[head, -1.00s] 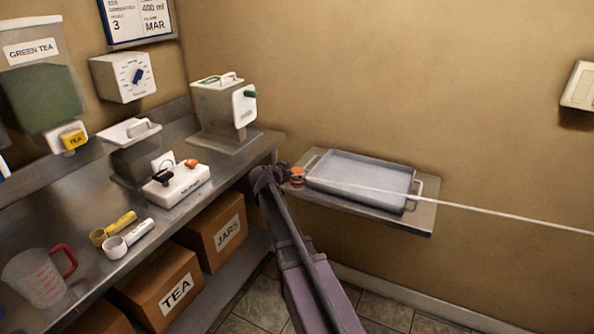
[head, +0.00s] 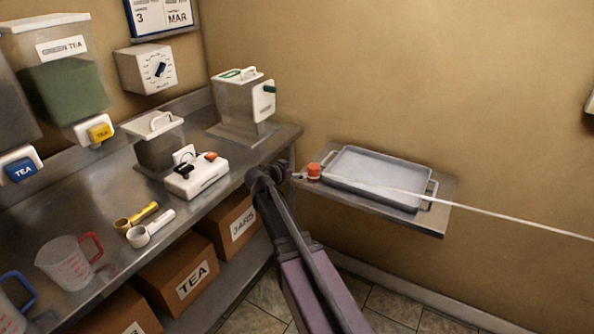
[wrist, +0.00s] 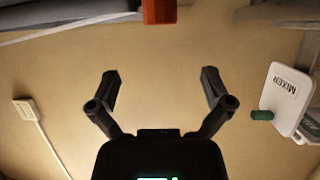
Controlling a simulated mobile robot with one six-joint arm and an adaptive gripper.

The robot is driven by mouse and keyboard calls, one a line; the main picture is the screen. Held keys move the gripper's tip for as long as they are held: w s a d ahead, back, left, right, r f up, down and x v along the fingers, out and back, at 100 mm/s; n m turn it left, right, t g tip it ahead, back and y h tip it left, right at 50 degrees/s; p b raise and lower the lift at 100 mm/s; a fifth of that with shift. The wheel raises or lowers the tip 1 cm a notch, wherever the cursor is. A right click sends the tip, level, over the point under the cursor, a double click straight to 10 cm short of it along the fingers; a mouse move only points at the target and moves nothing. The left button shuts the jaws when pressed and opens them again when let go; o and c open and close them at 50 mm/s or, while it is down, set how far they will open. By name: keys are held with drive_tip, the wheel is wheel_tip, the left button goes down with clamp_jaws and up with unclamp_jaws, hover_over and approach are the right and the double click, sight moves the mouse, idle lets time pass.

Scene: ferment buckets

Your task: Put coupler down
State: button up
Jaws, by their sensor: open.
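The coupler appears to be the small orange-red piece (head: 314,170) standing at the left end of the wall shelf (head: 437,222), just left of the grey tray (head: 428,205). In the wrist view an orange-red block (wrist: 159,11), apparently the same piece, shows at the top edge, partly cut off and beyond the fingertips. My gripper (head: 287,175) is left of the coupler at the shelf's left end, with a small gap to it. In the wrist view my gripper (wrist: 160,88) has its fingers spread wide with nothing between them.
The steel counter (head: 100,212) on the left holds a white-topped device (head: 197,178), two scoops (head: 150,228), a measuring jug (head: 68,262) and a lidded machine (head: 240,105). Cardboard boxes (head: 180,275) sit below. A thin white line (head: 500,215) runs from the tray rightward.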

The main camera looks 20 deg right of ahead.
idle(0.4)
drive_tip(key=s+a+f+n+g+y, duration=0.2)
drive_tip(key=s+a+f+n+y, duration=0.1)
drive_tip(key=s, duration=0.5)
drive_tip(key=s+a+f+n+g+y, duration=0.3)
drive_tip(key=s+a+f+n+y, duration=0.1)
drive_tip(key=s, duration=0.5)
drive_tip(key=s+a+f+n+g+y, duration=0.2)
drive_tip(key=s+a+f+n+y, duration=0.2)
drive_tip(key=s, duration=0.5)
drive_tip(key=shift+s+f+g, duration=0.15)
drive_tip(key=shift+f+g, duration=0.1)
drive_tip(key=shift+g, duration=0.05)
